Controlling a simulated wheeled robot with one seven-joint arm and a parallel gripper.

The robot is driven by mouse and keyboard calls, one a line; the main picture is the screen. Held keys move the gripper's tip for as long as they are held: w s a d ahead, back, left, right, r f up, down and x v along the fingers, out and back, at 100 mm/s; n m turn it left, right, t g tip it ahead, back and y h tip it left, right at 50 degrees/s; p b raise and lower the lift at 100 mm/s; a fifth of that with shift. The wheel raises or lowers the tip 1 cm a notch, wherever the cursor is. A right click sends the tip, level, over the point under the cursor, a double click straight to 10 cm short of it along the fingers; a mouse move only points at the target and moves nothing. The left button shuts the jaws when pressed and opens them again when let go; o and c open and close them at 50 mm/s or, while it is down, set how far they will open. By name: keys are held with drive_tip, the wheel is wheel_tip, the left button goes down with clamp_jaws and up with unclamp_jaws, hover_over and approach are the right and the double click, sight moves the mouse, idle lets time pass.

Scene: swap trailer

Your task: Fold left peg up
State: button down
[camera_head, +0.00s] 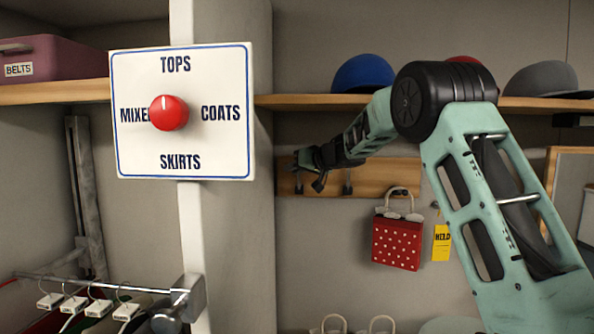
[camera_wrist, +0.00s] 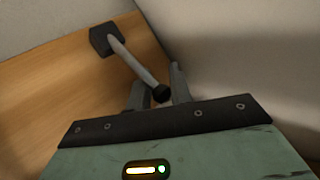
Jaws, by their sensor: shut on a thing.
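The wooden peg board (camera_head: 375,180) is on the back wall under the shelf. My gripper (camera_head: 306,170) is at the board's left end, around the left peg (camera_head: 299,184), which it mostly hides. In the wrist view the left peg (camera_wrist: 130,60) has a dark square base on the wood and a grey rod ending in a dark ball. My gripper's fingers (camera_wrist: 158,92) are shut on the peg near its ball end. How far the peg is tilted from the board is hard to tell.
A middle peg (camera_head: 347,183) is bare. A red dotted bag (camera_head: 397,243) hangs at the board's right, beside a yellow HELD tag (camera_head: 441,243). Caps, one blue (camera_head: 363,73), sit on the shelf (camera_head: 300,101) above. A dial sign (camera_head: 182,140) on a post stands left.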

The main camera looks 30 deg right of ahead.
drive_tip(key=shift+a+f, duration=0.25)
